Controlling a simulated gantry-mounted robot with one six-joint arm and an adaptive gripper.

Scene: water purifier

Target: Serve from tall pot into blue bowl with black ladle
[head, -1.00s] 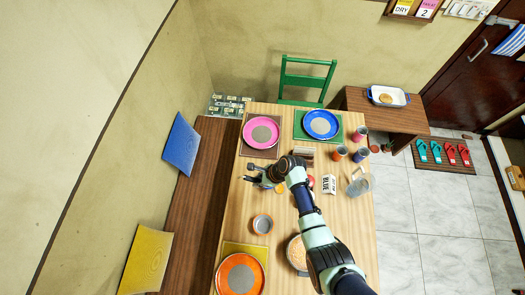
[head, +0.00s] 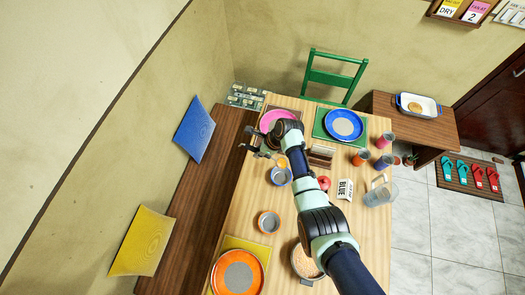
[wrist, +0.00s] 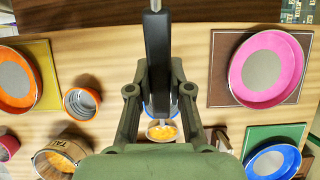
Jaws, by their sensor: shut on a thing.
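My gripper (head: 258,150) is shut on the black ladle (wrist: 157,60), whose dark handle runs up between the fingers in the wrist view (wrist: 158,92). The scoop, with yellow-orange food, shows below the fingers. The blue bowl (head: 281,177) is on the table just below my gripper in the head view; a bit of its blue rim shows behind the scoop in the wrist view. I cannot tell whether scoop and bowl touch. The tall pot (wrist: 62,158), with part of its label showing and yellow-orange food inside, stands at lower left; in the head view, my arm partly covers it (head: 302,266).
An orange-rimmed bowl (head: 269,222) stands left of the pot. Pink (head: 270,119), blue (head: 343,125) and orange (head: 237,273) plates lie on mats. Cups (head: 361,157), a clear jug (head: 380,193) and a box marked BLUE (head: 345,189) stand at right.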

